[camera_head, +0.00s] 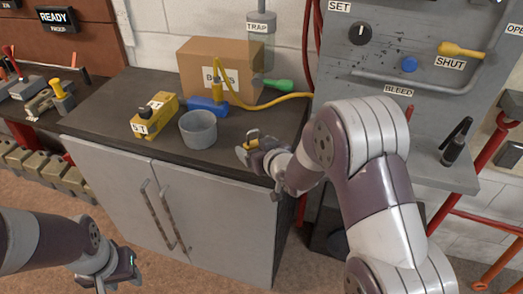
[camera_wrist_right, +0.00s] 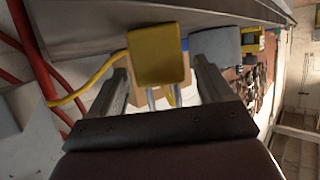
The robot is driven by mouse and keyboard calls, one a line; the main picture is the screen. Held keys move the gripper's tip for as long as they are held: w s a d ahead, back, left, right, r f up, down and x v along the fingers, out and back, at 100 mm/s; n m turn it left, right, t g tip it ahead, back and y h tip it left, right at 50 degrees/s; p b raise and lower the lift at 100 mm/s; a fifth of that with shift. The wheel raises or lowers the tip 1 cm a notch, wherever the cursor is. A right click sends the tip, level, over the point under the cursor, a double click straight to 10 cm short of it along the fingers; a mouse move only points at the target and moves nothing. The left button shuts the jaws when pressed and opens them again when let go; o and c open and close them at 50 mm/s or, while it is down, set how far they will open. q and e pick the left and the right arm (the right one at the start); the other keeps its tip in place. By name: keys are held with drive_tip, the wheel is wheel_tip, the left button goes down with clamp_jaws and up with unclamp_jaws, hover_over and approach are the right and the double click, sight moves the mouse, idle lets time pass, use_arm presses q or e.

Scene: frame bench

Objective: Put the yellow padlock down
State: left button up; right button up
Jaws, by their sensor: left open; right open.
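The yellow padlock (camera_head: 251,145) is at the front right of the dark countertop, its shackle pointing up in the head view. In the right wrist view, its yellow body (camera_wrist_right: 158,55) lies just beyond the fingertips, and the metal shackle extends back between the fingers. My right gripper (camera_head: 248,152) is open around the shackle, with a finger on each side in the right wrist view (camera_wrist_right: 162,78). Whether the padlock's base touches the countertop is hard to tell. My left gripper (camera_head: 117,277) is open and empty, low in front of the cabinet.
A grey cup (camera_head: 198,132), a yellow box (camera_head: 153,118) and a blue item (camera_head: 207,106) stand on the countertop (camera_head: 195,163). A cardboard box (camera_head: 238,58) and yellow hose (camera_head: 270,101) are behind. A grey valve panel (camera_head: 430,98) rises at right.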

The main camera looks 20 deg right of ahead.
drive_tip(key=v, duration=1.1)
drive_tip(key=s+f+m+g+h, duration=0.1)
drive_tip(key=s+f+g, duration=0.2)
drive_tip(key=s+g, duration=0.3)
drive_tip(key=s+f+m+g+h, duration=0.1)
drive_tip(key=s+f+g, duration=0.2)
drive_tip(key=s, duration=0.6)
drive_tip(key=g, duration=0.2)
drive_tip(key=shift+f+g+h+p, duration=0.3)
drive_tip(key=shift+f+g+p, duration=0.1)
drive_tip(key=shift+s+a, duration=0.1)
